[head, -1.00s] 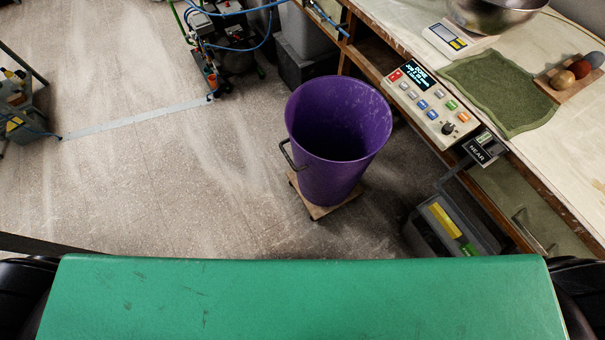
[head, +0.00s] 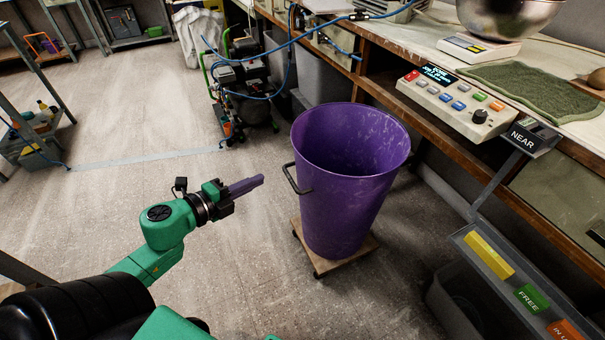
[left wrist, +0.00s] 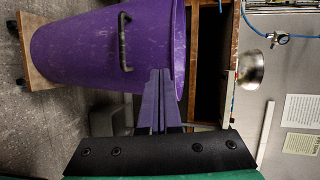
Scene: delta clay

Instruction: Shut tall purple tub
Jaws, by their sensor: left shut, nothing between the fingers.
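The tall purple tub (head: 345,195) stands upright on a small wheeled wooden board (head: 318,258), with its top open and no lid on it. A dark handle (head: 294,180) sticks out from its left side. The tub also shows sideways in the left wrist view (left wrist: 80,50), with its handle (left wrist: 124,42) ahead of the fingers. My left gripper (head: 258,182) is shut and empty, to the left of the tub and apart from it, near handle height. Its purple fingers show in the left wrist view (left wrist: 157,85). My right gripper is not in view.
A workbench with a button panel (head: 455,103) runs along the right. A NEAR sign (head: 523,138) and a tray with coloured tags (head: 500,265) stand right of the tub. A compressor with blue hoses (head: 240,90) is behind.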

